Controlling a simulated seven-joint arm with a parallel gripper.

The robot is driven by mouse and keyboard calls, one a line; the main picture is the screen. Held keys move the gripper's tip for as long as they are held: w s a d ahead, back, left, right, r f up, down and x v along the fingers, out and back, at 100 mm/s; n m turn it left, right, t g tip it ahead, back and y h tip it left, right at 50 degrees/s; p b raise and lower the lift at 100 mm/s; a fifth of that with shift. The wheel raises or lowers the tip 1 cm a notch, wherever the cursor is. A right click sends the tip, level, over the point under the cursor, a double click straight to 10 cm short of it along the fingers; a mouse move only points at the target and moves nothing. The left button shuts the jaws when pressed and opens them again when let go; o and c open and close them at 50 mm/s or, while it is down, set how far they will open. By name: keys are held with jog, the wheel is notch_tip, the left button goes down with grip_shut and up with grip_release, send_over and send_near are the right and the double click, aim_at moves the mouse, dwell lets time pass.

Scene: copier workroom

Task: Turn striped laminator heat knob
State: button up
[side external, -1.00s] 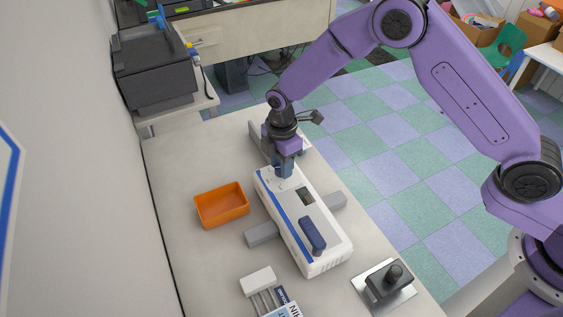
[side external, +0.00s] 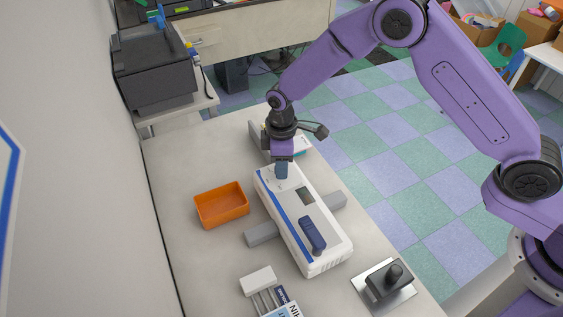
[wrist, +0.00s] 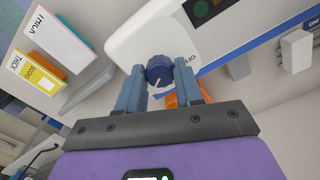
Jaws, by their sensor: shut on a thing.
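The white laminator (side external: 318,232) with a blue stripe lies on the table in the side view. In the wrist view its end face (wrist: 150,32) is near. The dark blue round heat knob (wrist: 158,72) has a white pointer line, and lettering that looks like "OFF" is beside it. My gripper (side external: 281,175) points down at the laminator's far end. Its two blue fingers are shut on the knob, one on each side. In the side view the fingers hide the knob. A dark blue lever or handle (side external: 312,234) sits on the laminator's near end.
An orange tray (side external: 222,206) stands left of the laminator. Grey blocks (side external: 263,234) stick out on both sides of it. A black joystick-like device (side external: 389,281) is at near right. Upright labelled boxes (wrist: 60,45) stand close by in the wrist view.

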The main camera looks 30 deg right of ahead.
dwell(0.5)
jog(key=o, duration=1)
jog(key=shift+o, duration=0.2)
notch_tip(320, 180, up, 18)
jog(key=shift+f, duration=0.25)
jog(key=s+d, duration=1.1)
jog(key=s, duration=0.5)
jog(key=s+d+r, duration=0.1)
jog(key=s+d, duration=1.1)
jog(key=s, duration=0.4)
jog(key=shift+d+r, duration=0.15)
jog(key=shift+d, duration=0.15)
